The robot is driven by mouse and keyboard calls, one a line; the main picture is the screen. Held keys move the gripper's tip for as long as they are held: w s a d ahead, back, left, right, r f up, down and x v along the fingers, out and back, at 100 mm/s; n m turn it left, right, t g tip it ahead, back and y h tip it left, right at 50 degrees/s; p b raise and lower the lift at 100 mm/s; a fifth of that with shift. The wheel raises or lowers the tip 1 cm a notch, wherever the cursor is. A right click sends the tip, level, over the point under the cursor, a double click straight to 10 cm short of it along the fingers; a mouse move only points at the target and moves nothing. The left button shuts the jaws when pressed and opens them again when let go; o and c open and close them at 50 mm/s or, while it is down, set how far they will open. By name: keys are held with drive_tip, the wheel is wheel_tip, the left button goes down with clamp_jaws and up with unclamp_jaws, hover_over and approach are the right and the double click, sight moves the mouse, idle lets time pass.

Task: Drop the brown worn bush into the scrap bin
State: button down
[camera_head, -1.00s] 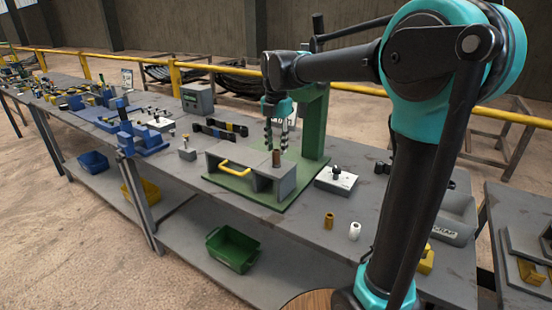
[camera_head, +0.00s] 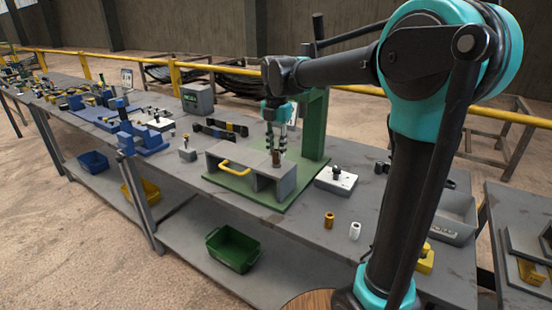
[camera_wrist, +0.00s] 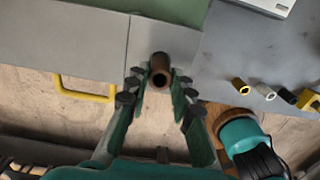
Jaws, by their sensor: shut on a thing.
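The brown worn bush (camera_head: 276,158) stands upright on the right-hand grey block of the green-based press fixture. In the wrist view the brown bush (camera_wrist: 160,72) sits between my fingertips, its open end facing the camera. My gripper (camera_head: 277,152) points down from above and is shut on the bush; it also shows in the wrist view (camera_wrist: 158,88). The grey scrap bin (camera_head: 455,228) stands at the right end of the bench, partly hidden behind my arm.
A brass bush (camera_head: 329,221) and a white bush (camera_head: 355,231) stand on the bench right of the fixture. A white box with a black knob (camera_head: 336,180) lies behind them. The green press column (camera_head: 316,125) rises close behind my gripper. A yellow handle (camera_head: 236,167) is on the fixture's front.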

drive_tip(key=shift+r, duration=3)
